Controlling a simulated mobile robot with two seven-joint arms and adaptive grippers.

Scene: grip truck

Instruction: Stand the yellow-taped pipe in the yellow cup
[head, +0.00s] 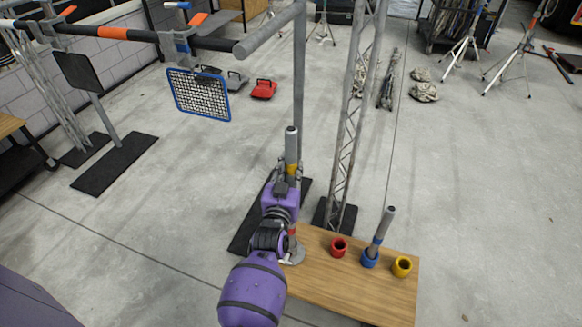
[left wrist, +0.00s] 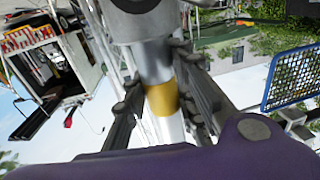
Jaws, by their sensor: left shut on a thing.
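The yellow-taped pipe (head: 291,143) is a grey tube with a yellow band. It stands roughly upright in my left gripper (head: 289,172), left of the table's cups. In the left wrist view, the pipe's yellow band (left wrist: 163,99) sits between the two dark fingers, which are shut on the pipe. The pipe's lower part is hidden behind my wrist in the head view. The yellow cup (head: 402,267) stands empty near the right end of the wooden table (head: 345,286), well right of the gripper. My right gripper is not in view.
A red cup (head: 339,247) and a blue cup (head: 369,259) stand left of the yellow cup. A blue-banded pipe (head: 381,231) leans in the blue cup. A grey round base (head: 295,256) shows beside my wrist. A lattice truss (head: 354,110) rises behind the table.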

